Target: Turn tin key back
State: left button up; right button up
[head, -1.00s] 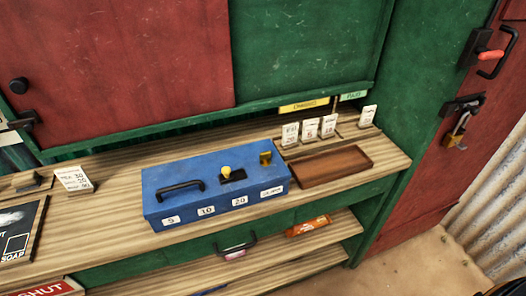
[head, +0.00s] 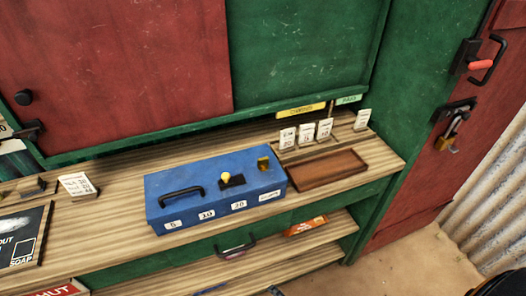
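The blue tin (head: 180,187) stands closed on the wooden counter, with a black handle (head: 181,196) on its lid. A round yellow knob (head: 226,177) sits at a dark slot or plate in the middle of the lid. A small brass-yellow fitting (head: 263,164) is near the lid's right back corner; I cannot tell whether this or the knob is the key, or how it is turned. Number labels run along the tin's front. Neither gripper can be made out, and nothing touches the tin.
A brown wooden tray (head: 327,170) lies right of the tin, with several small cards behind it. A price card (head: 77,185) and a dark sign board (head: 24,237) are to the left. Below are a drawer handle (head: 235,249) and a shelf with an orange packet (head: 306,226).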

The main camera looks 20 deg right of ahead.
jog(key=w+r+m+t+p, duration=0.15)
jog(key=w+r+m, duration=0.25)
jog(key=r, duration=0.4)
jog(key=w+r+m+t, duration=0.3)
jog(key=r+m, duration=0.1)
jog(key=r, duration=0.4)
jog(key=m+t+h+p, duration=0.2)
jog(key=m+t+p, duration=0.15)
jog(key=m, duration=0.95)
send_near(264, 160)
jog(key=shift+t, duration=0.3)
jog(key=w+p, duration=0.1)
jog(key=w, duration=0.9)
jog(key=shift+w+a+f+p, duration=0.2)
jog(key=shift+w+a+p, duration=0.05)
jog(key=shift+p, duration=0.1)
grip_shut()
